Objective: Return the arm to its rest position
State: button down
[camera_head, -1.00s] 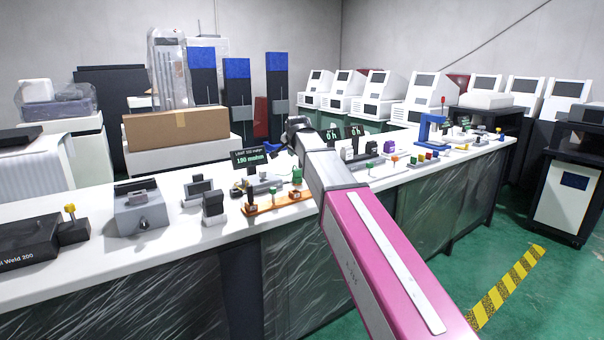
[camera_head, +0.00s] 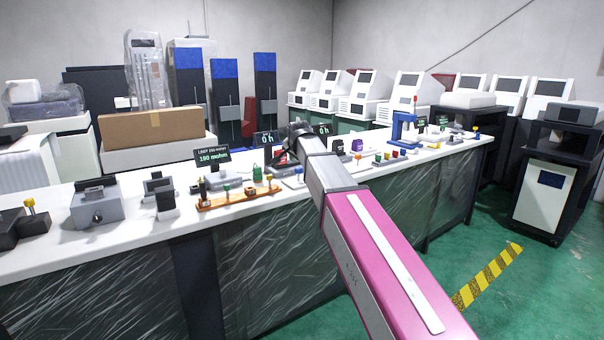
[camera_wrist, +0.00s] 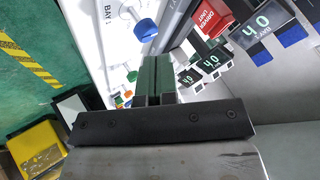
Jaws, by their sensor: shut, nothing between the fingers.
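My arm reaches from the lower right of the head view out over the long white bench (camera_head: 120,222), with its pink link nearest. In the head view the arm itself hides my gripper's fingers. In the wrist view my gripper (camera_wrist: 155,72) shows as two dark green fingers side by side, shut with nothing between them. Beyond the fingertips are the white bench surface and a blue knob (camera_wrist: 145,28), apart from the fingers.
Several small fixtures stand on the bench, among them a wooden strip (camera_head: 238,198), a grey box (camera_head: 97,205) and a blue press (camera_head: 405,128). A cardboard box (camera_head: 150,124) stands behind. White machines (camera_head: 410,92) line the back.

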jog(key=s+d+f+n+g, duration=0.1)
jog(key=s+d+f, duration=0.3)
jog(key=f, duration=0.4)
jog(key=s+d+f+n+g+h, duration=0.1)
jog(key=s+d+f+g, duration=0.1)
jog(key=s+d+f, duration=0.45)
jog(key=s+d+f+n+g, duration=0.1)
jog(key=s+d+f, duration=0.15)
jog(key=f, duration=0.65)
jog(key=s+d+f+n+g, duration=0.2)
jog(key=s+d+f, duration=0.2)
jog(key=s+f, duration=0.4)
jog(key=s+d+f+n+g, duration=0.1)
jog(key=s+d+f+g, duration=0.1)
jog(key=s+d+f, duration=0.3)
jog(key=s+f, duration=0.3)
jog(key=s, duration=0.4)
jog(key=shift+n+g, duration=0.3)
jog(key=shift+n, duration=0.1)
